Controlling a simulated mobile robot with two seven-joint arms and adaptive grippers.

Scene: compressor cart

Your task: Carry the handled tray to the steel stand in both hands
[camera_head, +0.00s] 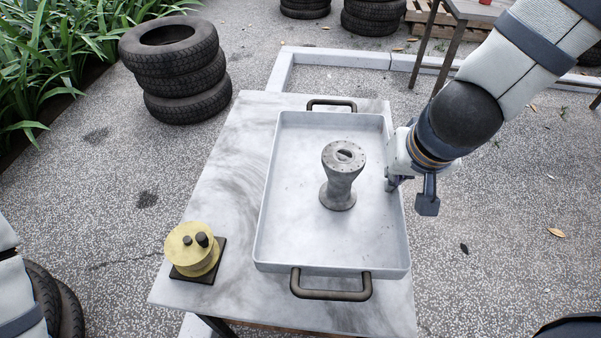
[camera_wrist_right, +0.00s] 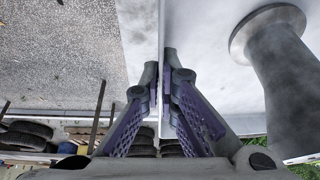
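The handled tray (camera_head: 290,262) is pale grey and shallow, with dark bar handles at its far and near ends. It rests on a marbled worktop (camera_head: 215,225). A grey waisted metal part (camera_head: 342,178) stands upright inside it and also shows in the right wrist view (camera_wrist_right: 285,70). My right gripper (camera_head: 391,182) is at the tray's right side wall, not at a handle. In the right wrist view its fingers (camera_wrist_right: 162,72) are closed on either side of the thin wall. My left arm shows only at the left edge; its gripper is out of view.
A yellow round part on a dark square base (camera_head: 194,250) stands on the worktop left of the tray. A table-like stand (camera_head: 476,10) with a red item is at the upper right. Stacked tyres (camera_head: 175,70) stand at the upper left. Speckled paving right of the worktop is mostly clear.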

